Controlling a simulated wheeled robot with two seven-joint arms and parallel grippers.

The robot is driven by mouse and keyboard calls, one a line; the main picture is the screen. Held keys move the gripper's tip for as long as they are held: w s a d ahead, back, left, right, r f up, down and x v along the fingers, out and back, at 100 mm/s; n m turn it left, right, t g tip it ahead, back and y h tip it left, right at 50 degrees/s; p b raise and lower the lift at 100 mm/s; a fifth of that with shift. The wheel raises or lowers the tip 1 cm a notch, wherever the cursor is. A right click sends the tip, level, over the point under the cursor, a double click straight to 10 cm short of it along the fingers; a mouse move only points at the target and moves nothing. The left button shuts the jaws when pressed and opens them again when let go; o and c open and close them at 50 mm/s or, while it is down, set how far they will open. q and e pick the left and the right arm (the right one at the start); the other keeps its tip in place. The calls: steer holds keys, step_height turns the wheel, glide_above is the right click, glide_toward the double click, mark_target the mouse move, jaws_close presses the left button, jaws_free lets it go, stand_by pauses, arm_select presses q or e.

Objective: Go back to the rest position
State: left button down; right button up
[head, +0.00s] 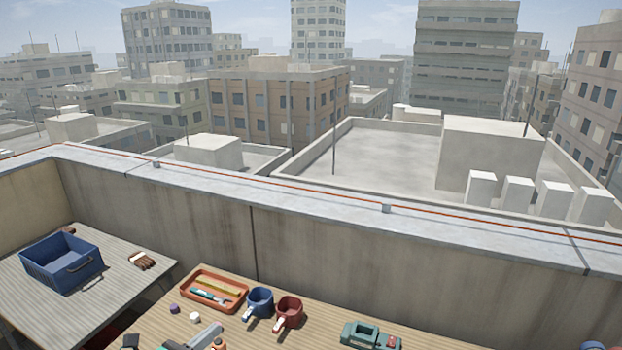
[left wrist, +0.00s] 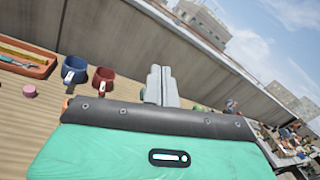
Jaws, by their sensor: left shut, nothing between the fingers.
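My left gripper (head: 206,335) shows at the bottom edge of the head view, over the front part of the wooden table (head: 318,335). Only its grey fingers and a little of its body are in that picture. In the left wrist view its fingers (left wrist: 160,80) are together, with nothing between them, and stand clear of the mugs. My right gripper is not in view.
A blue crate (head: 62,264) and brown gloves (head: 142,260) are on the left table. A parapet (head: 330,255) runs behind.

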arm_select(q)
steer(key=s+a+f+n+g+y, duration=0.15)
steer(key=s+f+n+y, duration=0.35)
steer(key=n, duration=0.9)
steer(key=s+a+f+n+g+y, duration=0.1)
steer(key=s+a+f+n+y, duration=0.2)
steer(key=s+n+y, duration=0.75)
steer(key=s+d+f+n+g+h, duration=0.2)
steer(key=s+f+n+g+h, duration=0.1)
steer(key=s+n+g, duration=0.3)
steer(key=s+d+f+n+g+h, duration=0.1)
steer(key=s+f+n+g+h, duration=0.2)
steer(key=s+n, duration=0.45)
step_height(320, 180, down, 32)
steer(key=m+g+b, duration=0.1)
steer(key=m, duration=0.1)
steer(key=s+a+f+g+b, duration=0.1)
steer(key=s+a+f, duration=0.2)
steer(key=s+f, duration=1.7)
steer(key=shift+s+f+y, duration=0.15)
steer(key=shift+f+y, duration=0.2)
steer(key=shift+f, duration=0.25)
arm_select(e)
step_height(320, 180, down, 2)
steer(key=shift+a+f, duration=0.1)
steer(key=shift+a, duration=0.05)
